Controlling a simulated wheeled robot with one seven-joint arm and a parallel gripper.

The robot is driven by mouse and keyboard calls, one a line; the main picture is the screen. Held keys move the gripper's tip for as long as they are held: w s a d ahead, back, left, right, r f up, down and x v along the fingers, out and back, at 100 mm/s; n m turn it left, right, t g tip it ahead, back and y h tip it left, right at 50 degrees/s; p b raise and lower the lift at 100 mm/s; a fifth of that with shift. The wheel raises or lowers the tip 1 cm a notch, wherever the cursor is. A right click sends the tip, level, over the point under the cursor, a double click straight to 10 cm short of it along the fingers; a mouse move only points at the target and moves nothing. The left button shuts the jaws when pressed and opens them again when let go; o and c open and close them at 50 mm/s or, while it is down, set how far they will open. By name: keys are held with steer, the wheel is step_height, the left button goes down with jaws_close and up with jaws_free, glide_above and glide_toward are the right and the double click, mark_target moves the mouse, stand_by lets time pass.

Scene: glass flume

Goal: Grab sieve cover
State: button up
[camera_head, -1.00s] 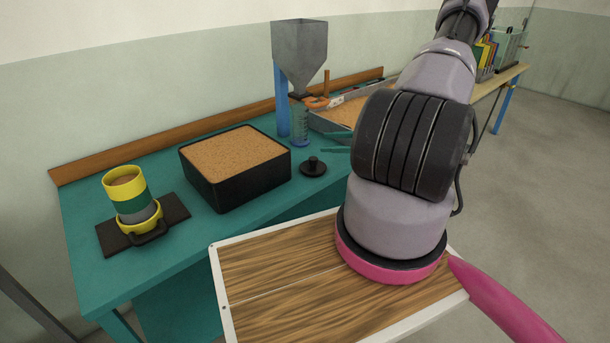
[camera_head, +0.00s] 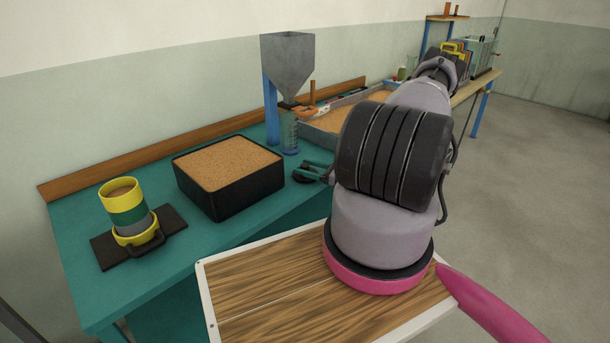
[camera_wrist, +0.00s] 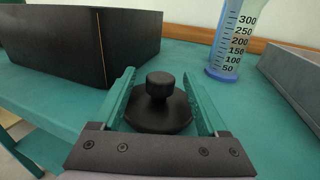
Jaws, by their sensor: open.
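The sieve cover, a black disc with a round knob (camera_wrist: 159,103), lies on the teal table (camera_wrist: 55,100). In the wrist view it sits between the two teal fingers of my gripper (camera_wrist: 160,98), which are open with one on each side of the knob. I cannot tell whether either finger touches it. In the head view the cover (camera_head: 302,176) is partly hidden by my gripper (camera_head: 318,172), which reaches over it from the right. A stack of yellow, green and grey sieve-like rings (camera_head: 127,213) stands at the left of the table.
A black box of sand (camera_head: 232,196) stands left of the cover. A graduated cylinder (camera_wrist: 228,40) and a grey hopper (camera_head: 288,65) are behind it. A metal tray of sand (camera_head: 330,122) lies to the right. A wooden board with white edging (camera_head: 270,290) is in front.

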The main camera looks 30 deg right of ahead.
steer(key=x, duration=0.3)
steer(key=shift+w+a, duration=0.1)
steer(key=shift+w, duration=0.1)
steer(key=shift+c, duration=0.3)
jaws_close()
steer(key=shift+r, duration=0.1)
